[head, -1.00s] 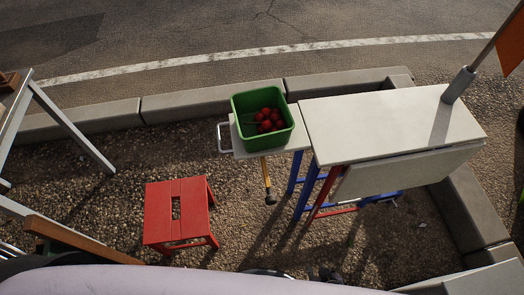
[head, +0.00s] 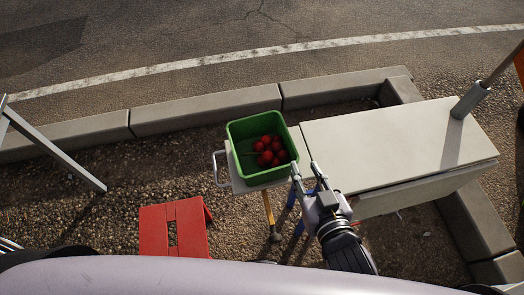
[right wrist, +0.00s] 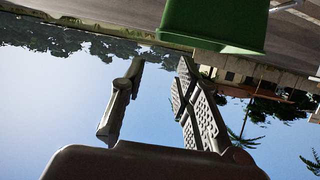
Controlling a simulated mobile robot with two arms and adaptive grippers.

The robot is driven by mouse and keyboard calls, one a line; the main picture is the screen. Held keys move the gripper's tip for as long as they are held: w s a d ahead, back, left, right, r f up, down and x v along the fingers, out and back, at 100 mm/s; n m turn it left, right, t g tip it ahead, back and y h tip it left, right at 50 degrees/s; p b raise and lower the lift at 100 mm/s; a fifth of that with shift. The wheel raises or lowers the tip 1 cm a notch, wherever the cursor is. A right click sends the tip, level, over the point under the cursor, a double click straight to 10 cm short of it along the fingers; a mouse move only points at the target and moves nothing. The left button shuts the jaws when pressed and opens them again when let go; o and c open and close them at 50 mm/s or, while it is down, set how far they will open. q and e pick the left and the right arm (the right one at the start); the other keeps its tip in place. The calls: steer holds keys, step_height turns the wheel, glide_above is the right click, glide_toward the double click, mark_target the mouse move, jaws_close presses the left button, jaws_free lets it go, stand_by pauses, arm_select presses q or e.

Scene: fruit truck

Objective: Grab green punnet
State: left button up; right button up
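The green punnet (head: 240,133) holds several red strawberries (head: 270,150) and stands on the small white side shelf (head: 228,176) left of the white table. My right gripper (head: 305,168) is open and empty, just right of and nearer than the punnet, apart from it as far as I can tell. In the right wrist view the two fingers (right wrist: 158,95) are spread, with sky between them, and the punnet (right wrist: 215,20) shows upside down at the top. My left gripper is not in view.
The white table (head: 390,140) stands to the right, with a pole (head: 470,98) at its far right. A red stool (head: 172,228) stands on the gravel at the lower left. A stone kerb (head: 205,108) runs behind, and a grey metal frame (head: 50,148) is at the left.

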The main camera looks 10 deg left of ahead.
glide_toward(288, 136)
steer(key=x, duration=0.5)
steer(key=shift+p+x, duration=0.7)
steer(key=shift+x, duration=1.95)
steer(key=shift+s+f, duration=0.1)
steer(key=shift+f, duration=0.05)
steer(key=shift+c, duration=0.3)
jaws_close()
